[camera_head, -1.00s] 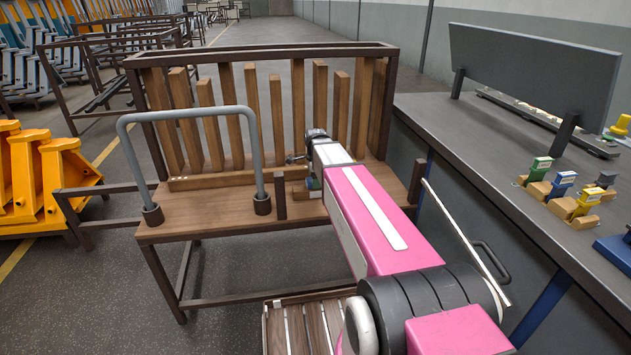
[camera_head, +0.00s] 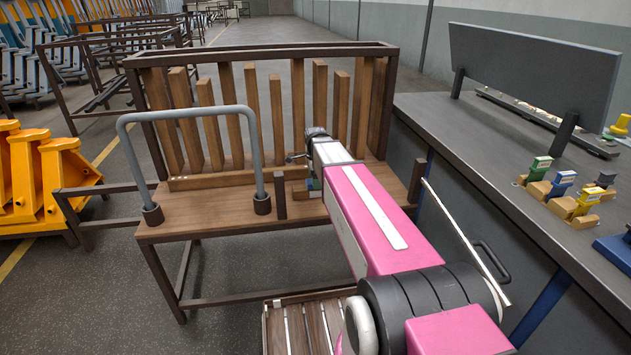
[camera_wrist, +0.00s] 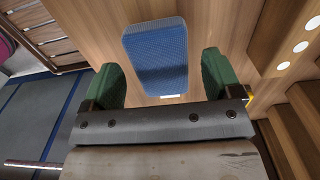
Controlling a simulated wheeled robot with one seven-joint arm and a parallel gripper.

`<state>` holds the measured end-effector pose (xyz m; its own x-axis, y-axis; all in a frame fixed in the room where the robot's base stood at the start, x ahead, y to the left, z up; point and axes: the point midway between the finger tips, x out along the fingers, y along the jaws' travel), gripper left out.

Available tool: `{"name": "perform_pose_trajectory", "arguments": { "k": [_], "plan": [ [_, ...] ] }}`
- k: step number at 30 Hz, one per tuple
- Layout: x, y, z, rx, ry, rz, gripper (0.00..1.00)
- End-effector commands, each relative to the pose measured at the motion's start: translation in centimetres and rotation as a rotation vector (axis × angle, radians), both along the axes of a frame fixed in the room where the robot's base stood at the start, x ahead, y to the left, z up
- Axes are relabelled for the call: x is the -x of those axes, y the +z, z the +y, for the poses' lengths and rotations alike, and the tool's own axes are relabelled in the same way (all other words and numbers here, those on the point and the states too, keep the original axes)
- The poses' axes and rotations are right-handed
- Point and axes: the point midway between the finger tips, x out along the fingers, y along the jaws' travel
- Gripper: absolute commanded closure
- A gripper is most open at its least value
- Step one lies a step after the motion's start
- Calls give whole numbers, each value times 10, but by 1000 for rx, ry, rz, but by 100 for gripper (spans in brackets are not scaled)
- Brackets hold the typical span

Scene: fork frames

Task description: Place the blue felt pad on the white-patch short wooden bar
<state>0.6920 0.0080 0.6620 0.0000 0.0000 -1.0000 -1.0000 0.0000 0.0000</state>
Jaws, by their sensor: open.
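The blue felt pad (camera_wrist: 156,56) is a rounded rectangle lying flat on a light wooden surface in the wrist view. A white patch (camera_wrist: 170,96) shows on the wood just beyond its lower edge. I cannot tell whether this wood is the short wooden bar. My gripper (camera_wrist: 160,80) is open, with green fingertips on either side of the pad's lower part and gaps between. Nothing is held.
A wooden bench (camera_head: 205,212) has upright slats behind and a grey tube hoop (camera_head: 190,110) at left. A dark post (camera_head: 280,198) stands close to my wrist. A grey counter (camera_head: 480,150) with colored blocks is at right. A wooden part with round white spots (camera_wrist: 300,47) is at right.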

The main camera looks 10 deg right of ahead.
Motion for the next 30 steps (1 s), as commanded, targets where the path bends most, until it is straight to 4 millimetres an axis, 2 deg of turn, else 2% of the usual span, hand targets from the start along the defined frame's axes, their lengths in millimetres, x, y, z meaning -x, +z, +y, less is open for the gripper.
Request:
{"name": "perform_pose_trajectory", "arguments": {
  "k": [12,18,25,28,30],
  "plan": [
    [0,70,0,0,0,-2,16],
    [0,96,0,0,0,-1,16],
    [1,109,0,0,5,0,16],
    [9,101,0,0,52,1,16],
    [20,88,-1,0,123,3,16]
  ]
}}
